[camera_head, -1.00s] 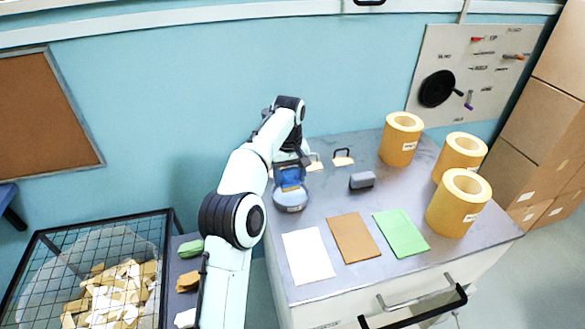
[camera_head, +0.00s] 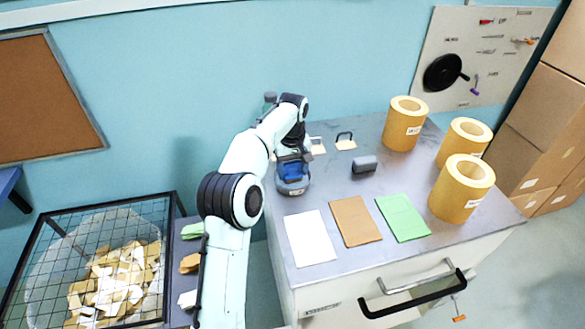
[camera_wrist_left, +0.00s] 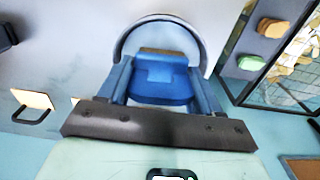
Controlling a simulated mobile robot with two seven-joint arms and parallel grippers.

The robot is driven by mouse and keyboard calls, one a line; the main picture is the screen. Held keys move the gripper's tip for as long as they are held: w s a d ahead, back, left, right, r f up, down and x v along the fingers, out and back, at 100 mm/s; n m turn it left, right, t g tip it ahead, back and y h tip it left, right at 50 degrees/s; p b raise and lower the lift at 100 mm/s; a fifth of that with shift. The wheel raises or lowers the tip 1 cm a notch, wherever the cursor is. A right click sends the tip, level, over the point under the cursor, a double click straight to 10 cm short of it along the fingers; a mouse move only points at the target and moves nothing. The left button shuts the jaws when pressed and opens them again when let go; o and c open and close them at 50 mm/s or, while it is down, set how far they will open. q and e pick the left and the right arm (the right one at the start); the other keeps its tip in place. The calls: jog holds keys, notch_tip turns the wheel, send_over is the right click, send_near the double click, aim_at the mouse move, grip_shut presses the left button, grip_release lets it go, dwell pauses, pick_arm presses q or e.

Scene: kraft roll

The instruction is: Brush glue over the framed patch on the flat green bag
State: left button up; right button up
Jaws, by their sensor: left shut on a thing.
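The flat green bag (camera_head: 403,217) lies on the grey table near its front edge, right of a brown bag; its framed patch is too faint to make out. My left gripper (camera_head: 291,160) is at a round grey glue pot (camera_head: 293,187) at the table's left side, away from the bag. In the left wrist view its blue fingers (camera_wrist_left: 161,85) are shut on a blue brush (camera_wrist_left: 160,75) with a tan strip (camera_wrist_left: 162,53) at its end. The brush end is over or inside the pot's curved rim (camera_wrist_left: 133,28); how deep I cannot tell. My right gripper is not in view.
A white sheet (camera_head: 309,238) and the brown bag (camera_head: 355,221) lie left of the green bag. A grey block (camera_head: 364,164) and two handled tan plates stand behind. Yellow rolls (camera_head: 461,187) stand on the right. A wire bin (camera_head: 88,270) of scraps is at left.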

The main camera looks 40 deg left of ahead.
aim_at(292, 164)
pick_arm(q)
jog(key=shift+f, duration=0.65)
dwell(2.0)
jog(key=shift+r, duration=0.1)
jog(key=shift+r, duration=3.5)
jog(key=shift+s+f, duration=0.1)
